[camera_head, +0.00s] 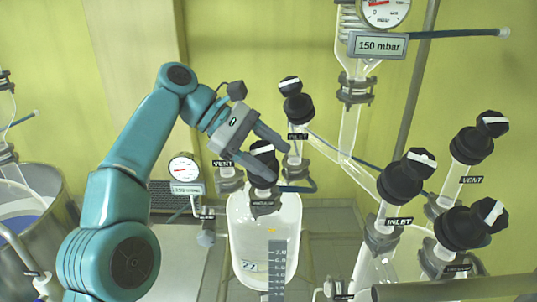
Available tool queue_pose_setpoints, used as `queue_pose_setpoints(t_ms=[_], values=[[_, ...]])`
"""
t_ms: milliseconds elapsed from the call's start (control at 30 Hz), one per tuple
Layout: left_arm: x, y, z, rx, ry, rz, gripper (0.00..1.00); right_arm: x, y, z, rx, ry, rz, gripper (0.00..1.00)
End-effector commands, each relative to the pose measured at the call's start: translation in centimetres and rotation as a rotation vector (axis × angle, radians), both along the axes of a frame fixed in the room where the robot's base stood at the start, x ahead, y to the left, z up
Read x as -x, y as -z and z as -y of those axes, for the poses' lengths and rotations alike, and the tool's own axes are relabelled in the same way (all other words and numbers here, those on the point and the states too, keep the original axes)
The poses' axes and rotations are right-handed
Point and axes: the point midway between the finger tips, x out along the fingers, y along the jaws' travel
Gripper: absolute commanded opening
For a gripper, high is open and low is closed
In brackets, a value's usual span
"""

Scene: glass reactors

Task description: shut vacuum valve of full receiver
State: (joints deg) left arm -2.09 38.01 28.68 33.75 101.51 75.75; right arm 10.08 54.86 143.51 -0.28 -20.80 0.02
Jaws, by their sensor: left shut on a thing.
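A clear glass receiver (263,225) stands at the lower middle, with a graduated strip and a number label on its front. How full it is I cannot tell. Several black-knobbed valves sit on its top. The middle valve knob (262,153), black with a white bar, is between the fingers of my left gripper (279,161), which is shut on it. The fingers partly hide this knob. The small label below it (263,203) is too small to read surely. Behind it are an inlet valve (297,107) and a vent label (223,163). My right gripper is out of view.
At the right, a second cluster has an inlet valve (403,178), a vent valve (473,145) and a third valve (466,226). A gauge (383,10) above a "150 mbar" sign (379,45) is at the top. A smaller gauge (184,168) stands left of the receiver. A metal vessel (35,235) is far left.

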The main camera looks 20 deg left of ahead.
Motion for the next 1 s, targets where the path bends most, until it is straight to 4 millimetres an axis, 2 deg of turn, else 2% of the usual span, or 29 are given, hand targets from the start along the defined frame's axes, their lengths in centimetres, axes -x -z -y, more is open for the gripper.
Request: queue_pose_setpoints(t_ms=[433,467,500,1000], values=[[0.02,0.05,0.04,-0.004,0.007,0.001,0.27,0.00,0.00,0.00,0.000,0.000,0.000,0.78],[0.02,0.05,0.05,-0.004,0.007,0.001,0.67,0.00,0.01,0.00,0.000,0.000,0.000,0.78],[0.02,0.06,0.03,-0.004,0.007,0.001,0.78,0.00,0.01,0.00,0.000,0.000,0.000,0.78],[0.57,-0.60,-0.17,-0.005,0.005,0.001,0.78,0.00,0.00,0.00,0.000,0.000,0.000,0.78]])
